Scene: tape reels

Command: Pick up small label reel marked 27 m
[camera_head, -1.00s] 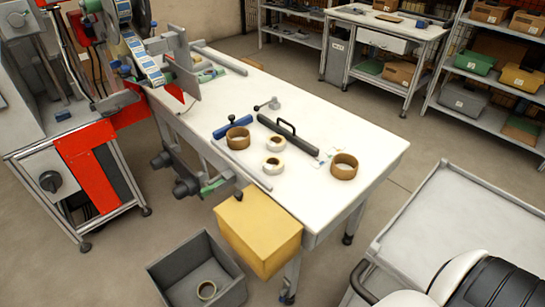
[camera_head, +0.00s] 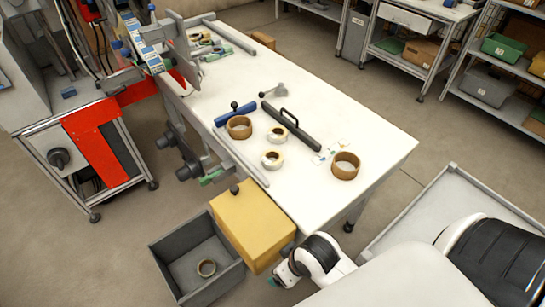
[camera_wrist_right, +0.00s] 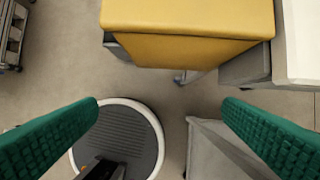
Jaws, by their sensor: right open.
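Two small white label reels lie on the white table: one by the black bar (camera_head: 279,143), one nearer its front left edge (camera_head: 272,167). Two brown reels are there too, by the blue tool (camera_head: 239,136) and at the right (camera_head: 345,176). Another small reel (camera_head: 206,274) lies in the grey bin. The 27 m marking is too small to read on any reel. My right gripper (camera_head: 276,281) is low, in front of the yellow box and off the table. The right wrist view shows its green fingers (camera_wrist_right: 160,115) open and empty. My left gripper is out of view.
The yellow box (camera_head: 250,222) stands at the table's front left corner, beside the grey bin (camera_head: 165,268). The black handled bar (camera_head: 300,128) and a blue tool (camera_head: 230,114) lie among the reels. A grey cart (camera_head: 440,195) stands at the right.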

